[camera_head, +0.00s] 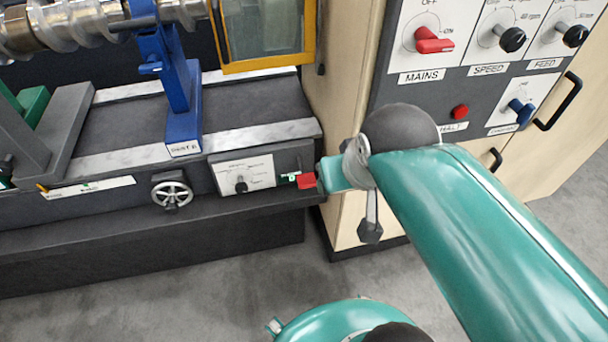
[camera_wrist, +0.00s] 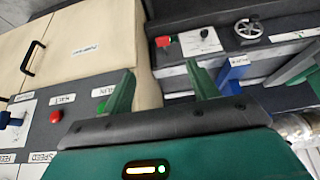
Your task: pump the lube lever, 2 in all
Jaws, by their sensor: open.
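A small red handle (camera_head: 306,181) sits at the right end of the dark lower front of the machine, beside a white dial plate. I take it for the lube lever, but no readable label confirms this. It also shows in the wrist view (camera_wrist: 163,41), beyond and between my fingers. My gripper (camera_wrist: 160,82) is open, its two green fingers apart and nothing between them. In the head view my forearm hides most of the gripper. The distance between fingers and red handle is hard to tell, but they look apart.
The white dial plate (camera_head: 245,174) and a handwheel (camera_head: 172,193) are left of the red handle. A blue stand (camera_head: 183,100) rises from the bed. The beige cabinet (camera_head: 345,60) stands close on the right, with a red MAINS switch (camera_head: 433,41).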

